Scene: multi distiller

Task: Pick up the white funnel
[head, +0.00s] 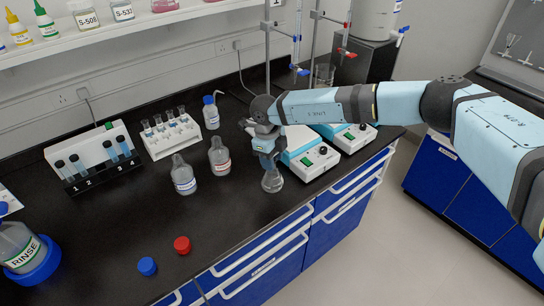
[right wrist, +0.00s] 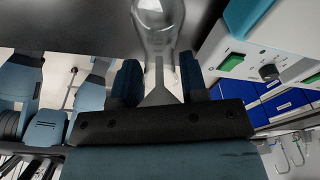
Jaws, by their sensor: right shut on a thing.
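My right gripper (head: 270,160) points down over the front part of the bench, near the hotplates. In the right wrist view it (right wrist: 157,78) is shut on the white funnel (right wrist: 161,95), a pale cone between the fingers with its wide end towards the palm. The funnel's narrow stem points away from the palm, towards a clear glass flask (right wrist: 158,20) beyond the fingertips. In the head view the flask (head: 272,182) is directly below the gripper. I cannot tell how far the stem sits inside it. My left gripper is not in view.
Two hotplates (head: 322,161) are close to the gripper on the right. Two bottles (head: 220,158) stand to its left. Blue (head: 147,266) and red (head: 182,245) caps lie at the front. Burettes (head: 297,40) stand behind. The front-left bench is mostly clear.

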